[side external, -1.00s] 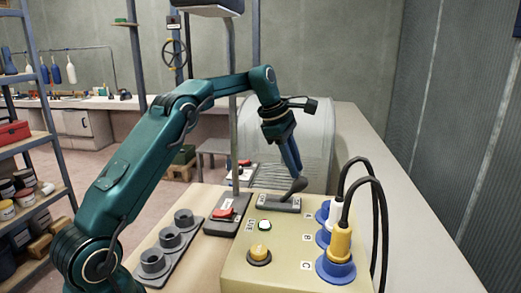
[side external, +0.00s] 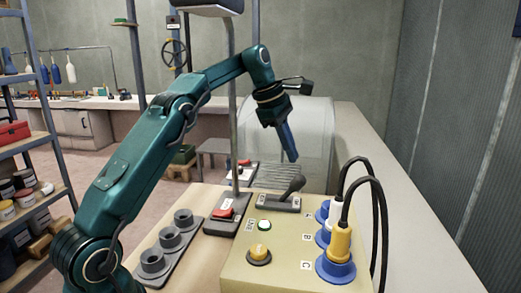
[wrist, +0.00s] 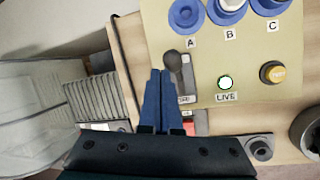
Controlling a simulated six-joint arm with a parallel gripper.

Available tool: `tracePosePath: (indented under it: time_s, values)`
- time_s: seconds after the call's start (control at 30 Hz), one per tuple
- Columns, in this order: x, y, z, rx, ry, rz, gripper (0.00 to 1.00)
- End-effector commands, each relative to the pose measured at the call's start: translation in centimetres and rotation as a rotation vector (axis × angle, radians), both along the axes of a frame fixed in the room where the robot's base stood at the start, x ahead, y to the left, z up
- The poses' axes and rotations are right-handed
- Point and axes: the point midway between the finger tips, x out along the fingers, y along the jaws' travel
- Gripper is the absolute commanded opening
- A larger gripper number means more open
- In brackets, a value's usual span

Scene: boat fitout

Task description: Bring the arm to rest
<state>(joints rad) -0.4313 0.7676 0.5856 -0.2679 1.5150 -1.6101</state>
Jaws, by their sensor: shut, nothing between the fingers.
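My gripper (side external: 290,158) hangs from the arm with its blue fingers together and empty. It is above and a little behind the dark lever (side external: 291,188) on the beige panel (side external: 290,262), with a small gap between them in the side view. The lever leans to the right in its grey base. In the wrist view my gripper (wrist: 161,72) points at the panel, with the lever's round knob (wrist: 171,58) just beyond the fingertips. The arm is raised, bent at the elbow.
The panel carries a lit LIVE lamp (side external: 264,225), a yellow button (side external: 260,254) and blue sockets with a yellow plug (side external: 339,243) and looping black cables (side external: 379,220). A red switch (side external: 224,212) stands beside a thin post (side external: 233,120). A grey three-cup holder (side external: 168,250) lies left.

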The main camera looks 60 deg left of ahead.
Motion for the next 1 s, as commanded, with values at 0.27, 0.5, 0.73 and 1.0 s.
tracePosePath:
  time_s: [0.27,0.5,0.73,1.0]
  values:
    - [-0.5,0.5,0.9,0.009,0.0,0.006,0.0]
    - [-0.5,0.5,0.9,0.01,0.0,0.005,0.0]
    - [-1.4,-1.0,2.3,0.068,-0.022,-0.115,0.0]
    - [-5.9,-5.5,4.7,0.271,-0.085,-0.525,0.0]
